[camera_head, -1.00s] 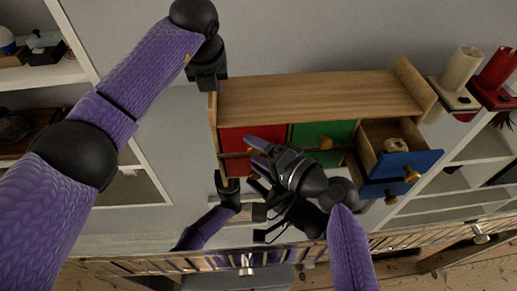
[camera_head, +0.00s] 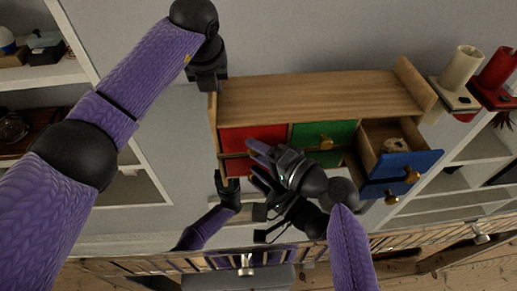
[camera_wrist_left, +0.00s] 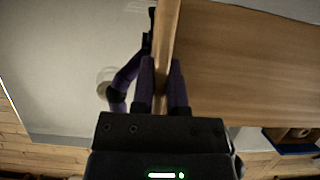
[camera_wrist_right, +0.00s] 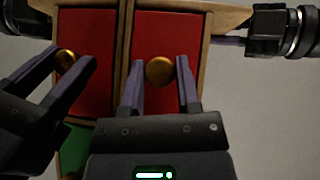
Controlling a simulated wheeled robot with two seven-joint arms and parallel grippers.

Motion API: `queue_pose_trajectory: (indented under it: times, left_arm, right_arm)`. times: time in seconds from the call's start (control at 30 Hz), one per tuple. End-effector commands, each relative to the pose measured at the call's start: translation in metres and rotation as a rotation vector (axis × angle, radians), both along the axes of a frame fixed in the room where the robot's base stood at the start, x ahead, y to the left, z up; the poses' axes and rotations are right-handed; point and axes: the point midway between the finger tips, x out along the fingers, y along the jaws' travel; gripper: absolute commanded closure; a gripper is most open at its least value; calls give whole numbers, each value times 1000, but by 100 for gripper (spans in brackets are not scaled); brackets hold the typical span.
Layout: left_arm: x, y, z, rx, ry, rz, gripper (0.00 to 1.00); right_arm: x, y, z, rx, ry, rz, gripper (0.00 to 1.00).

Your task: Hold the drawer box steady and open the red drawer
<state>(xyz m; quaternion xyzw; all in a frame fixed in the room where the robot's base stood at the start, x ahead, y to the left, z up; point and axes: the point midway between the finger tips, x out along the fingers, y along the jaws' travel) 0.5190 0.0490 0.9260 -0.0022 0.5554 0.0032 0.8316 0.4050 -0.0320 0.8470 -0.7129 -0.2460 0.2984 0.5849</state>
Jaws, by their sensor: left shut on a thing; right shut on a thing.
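The wooden drawer box (camera_head: 310,97) stands on a glossy surface that mirrors it. Its red drawer (camera_head: 242,134) is at the left, and its front looks flush with the box. My left gripper (camera_head: 213,86) is shut on the box's left side panel; the left wrist view shows a finger on each side of the panel edge (camera_wrist_left: 162,50). My right gripper (camera_head: 260,155) is in front of the red drawer, shut on its gold knob (camera_wrist_right: 160,70), which sits between the fingers in the right wrist view. The hand hides this knob in the head view.
The green drawer (camera_head: 315,133) is shut, with a gold knob. The blue drawer (camera_head: 405,165) stands open at the right, with a small pale round thing (camera_head: 395,146) inside. A cream cylinder (camera_head: 460,70) and a red one (camera_head: 498,70) stand right of the box. Shelves flank both sides.

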Motion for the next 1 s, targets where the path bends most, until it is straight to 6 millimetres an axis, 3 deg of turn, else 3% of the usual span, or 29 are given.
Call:
queue_pose_trajectory:
  times: [0.77,0.87,1.0]
  left_arm:
    - [0,1,-1,2,2,1,100]
    - [0,1,-1,1,2,2,100]
    - [0,1,-1,1,2,2,100]
  right_arm:
    - [0,-1,-1,-1,1,-2,100]
    - [-9,-1,-2,-4,3,-3,100]
    - [-42,-2,-4,-7,5,-3,100]
